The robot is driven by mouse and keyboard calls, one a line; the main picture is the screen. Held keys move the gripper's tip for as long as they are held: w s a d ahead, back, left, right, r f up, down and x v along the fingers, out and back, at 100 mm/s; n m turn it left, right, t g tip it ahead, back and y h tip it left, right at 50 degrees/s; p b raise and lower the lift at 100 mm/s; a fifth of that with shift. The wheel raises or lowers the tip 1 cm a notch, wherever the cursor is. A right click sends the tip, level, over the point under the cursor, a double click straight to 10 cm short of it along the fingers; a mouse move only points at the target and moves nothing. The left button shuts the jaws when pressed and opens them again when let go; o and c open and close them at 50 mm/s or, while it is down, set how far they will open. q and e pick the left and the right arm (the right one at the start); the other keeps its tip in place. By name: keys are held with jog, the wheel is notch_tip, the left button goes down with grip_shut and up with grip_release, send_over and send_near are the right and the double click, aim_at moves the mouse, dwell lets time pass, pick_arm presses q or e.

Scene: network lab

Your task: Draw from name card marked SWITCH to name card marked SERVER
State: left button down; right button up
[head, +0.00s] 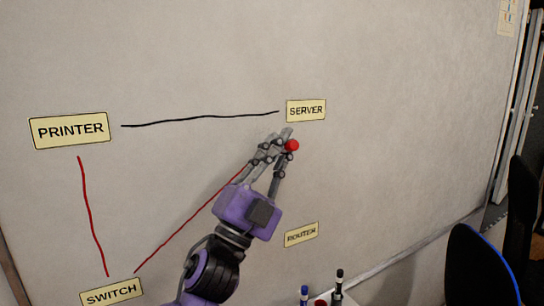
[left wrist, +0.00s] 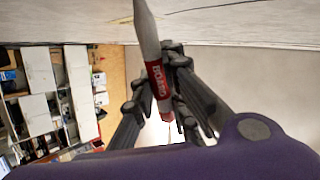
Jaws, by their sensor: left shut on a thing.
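The SWITCH card (head: 111,292) is at the lower left of the whiteboard, and the SERVER card (head: 306,110) is at the upper middle. My left gripper (head: 288,140) is shut on a red marker (head: 292,145), just below the SERVER card. In the left wrist view the marker (left wrist: 154,70) has a white and red body lettered BOARD and points up towards the board; I cannot tell whether its tip touches. A red line (head: 185,226) rises from just above SWITCH and passes behind my gripper, which hides its upper end. My right gripper is not in view.
The PRINTER card (head: 69,130) is joined towards SERVER by a black line (head: 200,120) and towards SWITCH by another red line (head: 90,215). The ROUTER card (head: 301,235) is right of my arm. Markers (head: 339,284) stand below the board; dark chairs (head: 480,265) are at right.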

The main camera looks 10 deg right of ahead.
pick_arm(q)
jog(key=w+d+r, duration=0.2)
jog(key=d+r, duration=0.3)
jog(key=d, duration=0.1)
jog(key=shift+d, duration=0.35)
dwell(0.6)
jog(key=shift+s, duration=0.1)
jog(key=shift+s+d, duration=0.25)
jog(key=shift+s, duration=0.7)
jog(key=shift+s+d, duration=0.3)
jog(key=shift+s, duration=0.65)
jog(key=shift+s+d, duration=0.25)
jog(key=shift+s, duration=0.7)
jog(key=s, duration=0.1)
jog(key=s+d, duration=0.1)
jog(key=s, duration=0.1)
